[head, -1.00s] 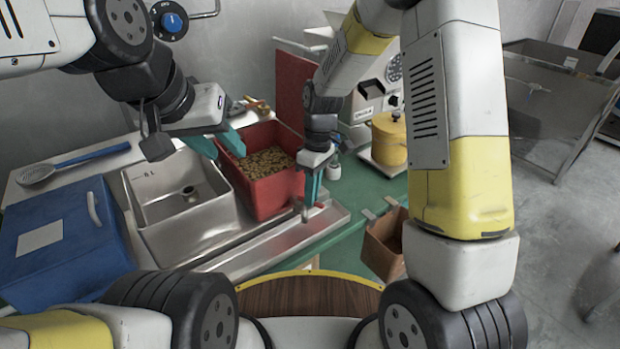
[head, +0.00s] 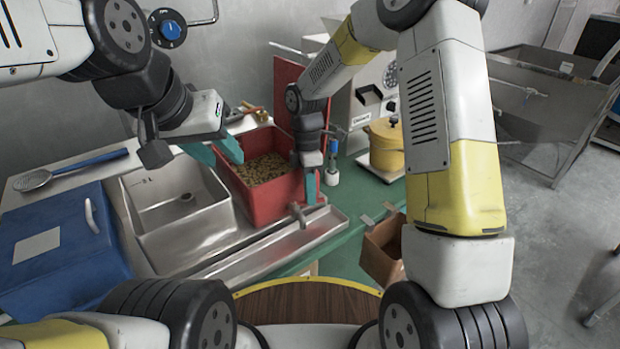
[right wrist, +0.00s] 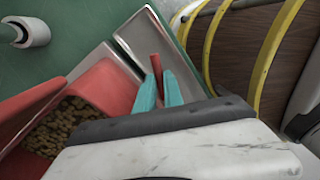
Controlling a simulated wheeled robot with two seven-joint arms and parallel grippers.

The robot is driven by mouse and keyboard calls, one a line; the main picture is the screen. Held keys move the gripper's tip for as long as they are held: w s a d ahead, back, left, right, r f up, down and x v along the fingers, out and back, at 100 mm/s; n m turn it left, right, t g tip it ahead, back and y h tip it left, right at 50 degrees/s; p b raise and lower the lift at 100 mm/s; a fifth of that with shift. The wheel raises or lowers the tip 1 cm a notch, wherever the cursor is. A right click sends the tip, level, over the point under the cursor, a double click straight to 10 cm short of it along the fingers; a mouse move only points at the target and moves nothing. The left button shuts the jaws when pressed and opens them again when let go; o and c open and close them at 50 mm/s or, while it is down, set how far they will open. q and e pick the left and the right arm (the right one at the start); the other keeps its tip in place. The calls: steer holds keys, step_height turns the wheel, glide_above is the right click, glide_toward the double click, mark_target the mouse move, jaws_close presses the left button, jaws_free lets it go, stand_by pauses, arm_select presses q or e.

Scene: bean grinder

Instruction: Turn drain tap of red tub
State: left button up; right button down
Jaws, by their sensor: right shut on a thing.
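The red tub (head: 275,201) holds brown beans and stands right of the steel sink. Its metal drain tap (head: 298,212) is low at the front, above the steel trough. My right gripper (head: 312,188) points down beside the tub's front right corner. In the right wrist view its teal fingers (right wrist: 159,92) are shut around the tap's red lever (right wrist: 156,66), whose end sticks out past them. The lever is largely hidden in the head view. My left gripper (head: 216,151) is open and empty, near the tub's left rim.
The steel sink (head: 170,240) and blue box (head: 60,245) are to the left. The steel trough (head: 255,248) runs below the tap. A yellow pot (head: 386,150), a small white container (head: 332,177) and a cardboard box (head: 381,255) are to the right.

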steer(key=shift+w, duration=0.1)
stand_by(0.4)
steer(key=c, duration=1.5)
jaws_free()
steer(key=shift+o, duration=0.2)
